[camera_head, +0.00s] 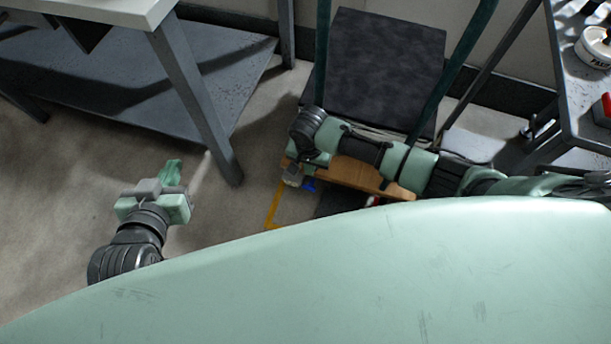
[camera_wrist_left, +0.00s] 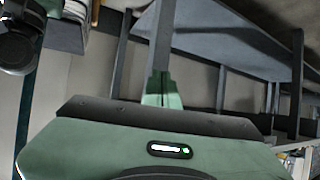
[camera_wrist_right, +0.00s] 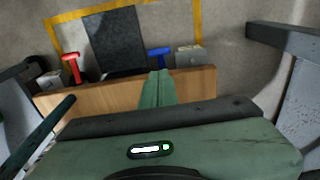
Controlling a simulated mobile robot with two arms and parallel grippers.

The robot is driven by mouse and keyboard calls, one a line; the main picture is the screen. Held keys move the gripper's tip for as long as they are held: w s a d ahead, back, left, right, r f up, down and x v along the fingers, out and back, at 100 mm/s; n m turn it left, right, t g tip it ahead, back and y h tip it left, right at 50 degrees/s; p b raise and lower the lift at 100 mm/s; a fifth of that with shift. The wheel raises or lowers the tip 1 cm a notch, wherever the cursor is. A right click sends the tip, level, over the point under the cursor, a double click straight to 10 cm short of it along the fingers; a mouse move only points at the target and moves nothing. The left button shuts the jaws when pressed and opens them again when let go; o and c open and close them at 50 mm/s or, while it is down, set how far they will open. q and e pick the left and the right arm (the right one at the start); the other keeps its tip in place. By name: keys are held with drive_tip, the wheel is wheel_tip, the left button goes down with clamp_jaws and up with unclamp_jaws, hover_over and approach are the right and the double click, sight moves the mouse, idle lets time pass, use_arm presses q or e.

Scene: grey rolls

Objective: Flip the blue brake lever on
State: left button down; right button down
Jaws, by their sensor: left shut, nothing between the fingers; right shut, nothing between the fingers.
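The blue brake lever (camera_wrist_right: 158,55) shows in the right wrist view just beyond my right fingertips, low at the edge of a wooden board (camera_wrist_right: 202,88). In the head view, only a small part of the blue lever (camera_head: 310,186) shows beside my right wrist. My right gripper (camera_wrist_right: 158,73) is shut and empty, over the board and pointing at the lever; I cannot tell whether it touches. My left gripper (camera_head: 172,168) is shut and empty, well left of the lever; its closed fingers also show in the left wrist view (camera_wrist_left: 162,90).
A red lever (camera_wrist_right: 72,67) stands left of the blue one, with a dark plate (camera_wrist_right: 115,40) between them. Yellow tape (camera_wrist_right: 197,22) marks the floor. A workbench leg (camera_head: 195,100) stands between my grippers' sides. A cart (camera_head: 580,110) is at the right.

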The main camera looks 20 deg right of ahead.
sight(310, 185)
use_arm(q)
drive_tip(key=shift+r, duration=0.1)
